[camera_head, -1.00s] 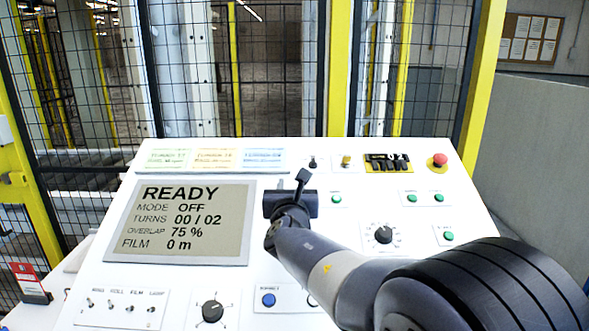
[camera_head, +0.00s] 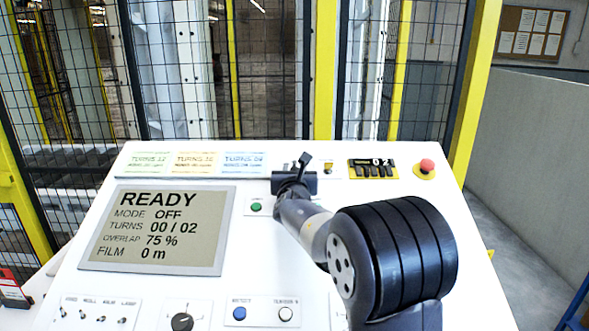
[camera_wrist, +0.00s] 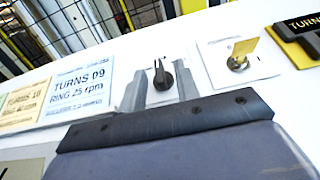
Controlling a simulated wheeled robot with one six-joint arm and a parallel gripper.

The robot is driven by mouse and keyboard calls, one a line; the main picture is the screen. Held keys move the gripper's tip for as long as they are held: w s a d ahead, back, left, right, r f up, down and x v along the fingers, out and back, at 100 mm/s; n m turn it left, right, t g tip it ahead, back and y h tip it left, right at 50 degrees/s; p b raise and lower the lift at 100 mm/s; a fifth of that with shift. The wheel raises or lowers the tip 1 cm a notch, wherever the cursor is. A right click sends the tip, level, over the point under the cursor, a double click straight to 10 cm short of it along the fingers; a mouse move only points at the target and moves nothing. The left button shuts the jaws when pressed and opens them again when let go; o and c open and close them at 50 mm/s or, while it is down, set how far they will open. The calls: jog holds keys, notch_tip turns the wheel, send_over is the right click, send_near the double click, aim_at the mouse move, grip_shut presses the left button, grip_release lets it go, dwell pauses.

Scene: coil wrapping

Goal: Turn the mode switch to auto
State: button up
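The panel display (camera_head: 158,228) reads READY, MODE OFF, TURNS 00 / 02. A small black rotary knob (camera_wrist: 161,77) stands on a white plate at the top of the panel in the wrist view. Its label is too small to read, so I cannot confirm that it is the mode switch. My gripper (camera_wrist: 160,88) is open, its two grey fingers on either side of the knob in that view, with no clear contact. In the head view my gripper (camera_head: 303,162) hides the knob. A yellow key switch (camera_wrist: 241,53) sits just right of it.
Three coloured recipe cards lie left of the knob, including the blue one (camera_wrist: 82,88). A turns counter (camera_head: 373,168) and a red emergency button (camera_head: 426,166) are to the right. A blue button (camera_head: 239,313) is lower down. Mesh fencing stands behind the panel.

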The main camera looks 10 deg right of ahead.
grip_shut()
jog(key=shift+a+r+m+h+p, duration=0.1)
jog(key=shift+m+h+p, duration=0.3)
jog(key=shift+h+p, duration=0.15)
jog(key=shift+a+m+h+p, duration=0.1)
jog(key=shift+m+h+p, duration=0.5)
jog(key=shift+p, duration=0.15)
jog(key=m+g+h+p, duration=0.1)
jog(key=m+h+p, duration=0.1)
jog(key=shift+w+a+r+m+g+h, duration=0.1)
jog(key=shift+w+a+m+g+h, duration=0.1)
jog(key=shift+m+g+h, duration=0.2)
jog(key=m+g+h+p, duration=0.1)
jog(key=m, duration=0.1)
jog(key=m+g+h+p, duration=0.3)
jog(key=m+g, duration=0.1)
jog(key=shift+w+a+m+h, duration=0.25)
jog(key=shift+a+m, duration=0.05)
jog(key=shift+g, duration=0.4)
